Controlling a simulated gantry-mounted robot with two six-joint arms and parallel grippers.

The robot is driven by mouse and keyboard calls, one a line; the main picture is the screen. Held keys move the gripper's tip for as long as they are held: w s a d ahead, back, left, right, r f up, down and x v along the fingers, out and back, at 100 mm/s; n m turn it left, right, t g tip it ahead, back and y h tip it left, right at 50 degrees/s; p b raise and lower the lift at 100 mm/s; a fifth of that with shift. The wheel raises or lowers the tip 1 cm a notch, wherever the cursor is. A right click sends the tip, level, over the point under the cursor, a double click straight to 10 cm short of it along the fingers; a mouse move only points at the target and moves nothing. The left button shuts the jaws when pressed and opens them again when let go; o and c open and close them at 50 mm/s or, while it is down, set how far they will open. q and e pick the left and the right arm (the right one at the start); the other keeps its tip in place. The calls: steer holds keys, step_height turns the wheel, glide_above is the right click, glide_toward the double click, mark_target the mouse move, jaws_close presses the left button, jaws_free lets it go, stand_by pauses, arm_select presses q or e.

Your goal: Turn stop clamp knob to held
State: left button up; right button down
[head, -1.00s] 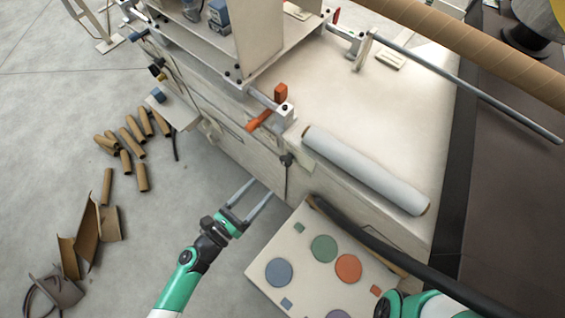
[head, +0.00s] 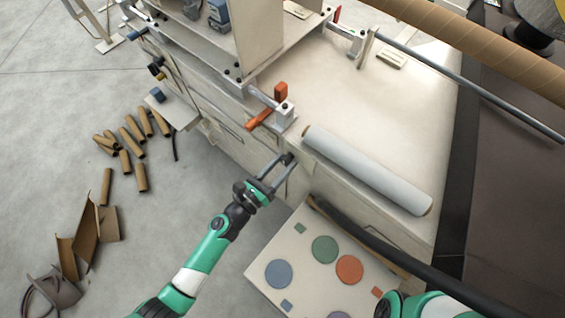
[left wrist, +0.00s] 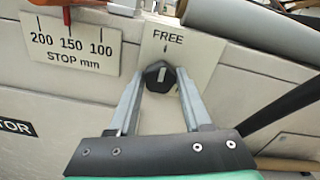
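The stop clamp knob (left wrist: 158,76) is a black, faceted knob with a pale pointer mark on the machine's front face. In the left wrist view its mark points up toward the word FREE on a pale plate (left wrist: 178,45). My left gripper (left wrist: 160,90) is open, with one finger on each side of the knob; I cannot tell whether the fingers touch it. In the head view the left gripper (head: 278,172) reaches the front panel, and the dark knob (head: 288,158) shows between its fingertips. The right gripper is out of view; only part of my right arm shows at the bottom.
An orange lever (head: 262,117) sits above and left of the knob. A white roll (head: 366,170) lies along the table edge (head: 400,100). A STOP mm scale plate (left wrist: 70,42) is left of the knob. A panel with coloured discs (head: 325,249) stands below.

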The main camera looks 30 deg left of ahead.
arm_select(q)
jaws_close()
steer(key=m+b, duration=0.1)
steer(key=m, duration=0.3)
steer(key=shift+m, duration=0.3)
steer(key=m+b, duration=0.1)
steer(key=m, duration=0.4)
steer(key=shift+m, duration=0.3)
steer(key=m+b, duration=0.1)
steer(key=m, duration=0.2)
steer(key=shift+m, duration=0.3)
steer(key=m+b, duration=0.1)
steer(key=m, duration=0.2)
steer(key=shift+m, duration=0.3)
steer(key=m+b, duration=0.1)
steer(key=m, duration=0.5)
steer(key=shift+r+b, duration=0.1)
steer(key=shift+b, duration=0.3)
steer(key=shift+m, duration=0.4)
